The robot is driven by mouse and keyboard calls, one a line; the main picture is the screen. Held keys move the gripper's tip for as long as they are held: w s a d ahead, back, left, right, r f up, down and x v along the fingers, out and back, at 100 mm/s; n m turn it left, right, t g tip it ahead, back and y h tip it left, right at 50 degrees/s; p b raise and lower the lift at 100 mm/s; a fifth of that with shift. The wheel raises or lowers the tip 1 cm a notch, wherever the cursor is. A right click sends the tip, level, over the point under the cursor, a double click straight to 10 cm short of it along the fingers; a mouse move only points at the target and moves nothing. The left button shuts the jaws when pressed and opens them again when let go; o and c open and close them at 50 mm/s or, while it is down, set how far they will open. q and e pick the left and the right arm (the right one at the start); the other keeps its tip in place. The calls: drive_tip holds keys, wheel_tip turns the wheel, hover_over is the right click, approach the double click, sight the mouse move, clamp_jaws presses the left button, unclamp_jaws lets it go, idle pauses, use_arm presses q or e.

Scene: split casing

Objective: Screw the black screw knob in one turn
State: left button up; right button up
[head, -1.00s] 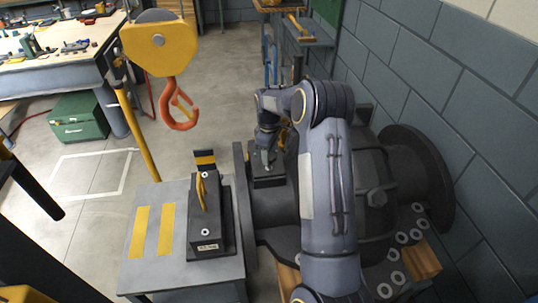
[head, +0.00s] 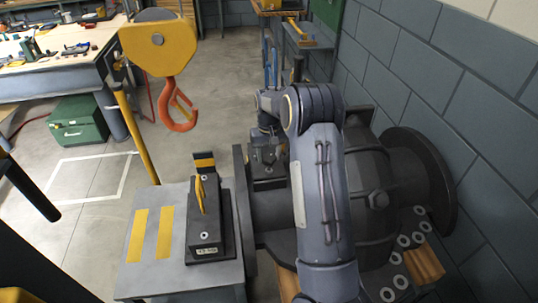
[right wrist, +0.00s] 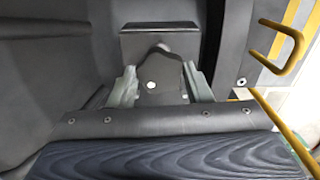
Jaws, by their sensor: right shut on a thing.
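My right gripper (head: 268,160) is over a dark block (head: 270,182) on the near side of the large dark casing (head: 355,165). In the right wrist view its two grey fingers (right wrist: 162,88) are on either side of a dark piece, the black screw knob (right wrist: 160,70). The gripper is shut on it. The knob's lower part and its thread are hidden. In the head view the gripper and arm cover the knob. The dark block (right wrist: 160,32) also shows behind the fingers. My left gripper is not in view.
A grey stand (head: 150,270) with yellow stripes holds a black box with a yellow handle (head: 203,215) to the left of the casing. An orange hook (head: 178,110) on a yellow block hangs at upper left. A block wall (head: 450,90) closes the right side.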

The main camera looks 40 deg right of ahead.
drive_tip(key=m, duration=0.5)
drive_tip(key=shift+r+m, duration=0.1)
drive_tip(key=shift+m, duration=0.2)
drive_tip(key=m, duration=0.4)
drive_tip(key=m+p, duration=0.1)
drive_tip(key=m, duration=0.4)
drive_tip(key=shift+w+m, duration=0.1)
drive_tip(key=shift+m, duration=0.3)
drive_tip(key=m+p, duration=0.1)
drive_tip(key=m, duration=0.4)
drive_tip(key=shift+p, duration=0.3)
drive_tip(key=m+p, duration=0.1)
drive_tip(key=m, duration=0.5)
drive_tip(key=shift+m+p, duration=0.35)
drive_tip(key=shift+m, duration=0.05)
drive_tip(key=m+p, duration=0.1)
drive_tip(key=m, duration=0.2)
drive_tip(key=shift+m, duration=0.3)
drive_tip(key=m+p, duration=0.1)
drive_tip(key=m, duration=0.2)
drive_tip(key=shift+m, duration=0.3)
drive_tip(key=m+p, duration=0.1)
drive_tip(key=m, duration=0.1)
drive_tip(key=shift+r+m, duration=0.1)
drive_tip(key=shift+m, duration=0.3)
drive_tip(key=shift+m+p, duration=1.75)
drive_tip(key=shift+m, duration=0.05)
